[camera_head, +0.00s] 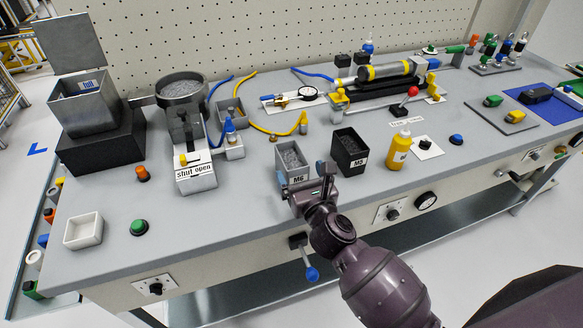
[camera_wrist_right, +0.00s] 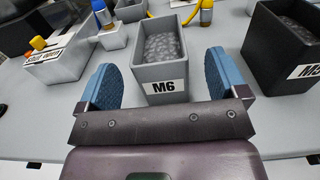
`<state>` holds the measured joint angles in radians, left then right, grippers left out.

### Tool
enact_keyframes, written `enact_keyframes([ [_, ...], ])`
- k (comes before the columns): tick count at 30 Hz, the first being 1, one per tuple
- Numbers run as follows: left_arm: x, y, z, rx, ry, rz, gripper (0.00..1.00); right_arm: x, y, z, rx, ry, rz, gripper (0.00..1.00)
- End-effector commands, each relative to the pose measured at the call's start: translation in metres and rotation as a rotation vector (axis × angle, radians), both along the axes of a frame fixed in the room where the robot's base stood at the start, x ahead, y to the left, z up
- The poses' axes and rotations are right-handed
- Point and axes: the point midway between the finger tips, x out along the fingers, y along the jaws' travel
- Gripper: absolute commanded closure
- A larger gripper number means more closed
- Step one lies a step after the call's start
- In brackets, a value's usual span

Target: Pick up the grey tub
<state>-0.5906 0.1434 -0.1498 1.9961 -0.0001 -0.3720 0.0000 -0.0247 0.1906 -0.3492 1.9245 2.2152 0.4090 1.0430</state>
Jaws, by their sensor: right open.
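The grey tub (camera_head: 292,158), marked M6, stands upright on the bench near its front edge and is filled with small grey parts. It also shows in the right wrist view (camera_wrist_right: 160,85), label facing me. My right gripper (camera_head: 303,179) is at the near side of the tub. In the right wrist view the open gripper (camera_wrist_right: 160,82) has one blue finger pad to each side of the tub, with a visible gap on both sides. I cannot tell how far the fingers reach along its walls. My left gripper is not in view.
A black tub (camera_head: 350,150) marked M5 stands close on the right of the grey tub. A yellow bottle (camera_head: 399,150) is further right. A shut/open fixture (camera_head: 194,165) and a green button (camera_head: 138,227) are to the left.

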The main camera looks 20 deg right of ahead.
Motion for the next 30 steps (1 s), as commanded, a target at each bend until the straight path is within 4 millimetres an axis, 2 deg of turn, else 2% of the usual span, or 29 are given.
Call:
enact_keyframes([
  [9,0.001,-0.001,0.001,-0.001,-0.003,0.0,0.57,0.039,0.003,0.005,-0.003,-0.001,0.0,0.08],
  [13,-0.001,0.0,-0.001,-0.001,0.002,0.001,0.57,0.046,0.002,0.005,-0.002,-0.001,0.0,0.08],
  [20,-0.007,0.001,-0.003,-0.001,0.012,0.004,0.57,0.047,0.002,0.005,-0.002,-0.001,0.0,0.08],
  [30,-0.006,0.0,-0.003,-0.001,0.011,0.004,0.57,0.047,0.002,0.005,-0.002,-0.001,0.0,0.59],
])
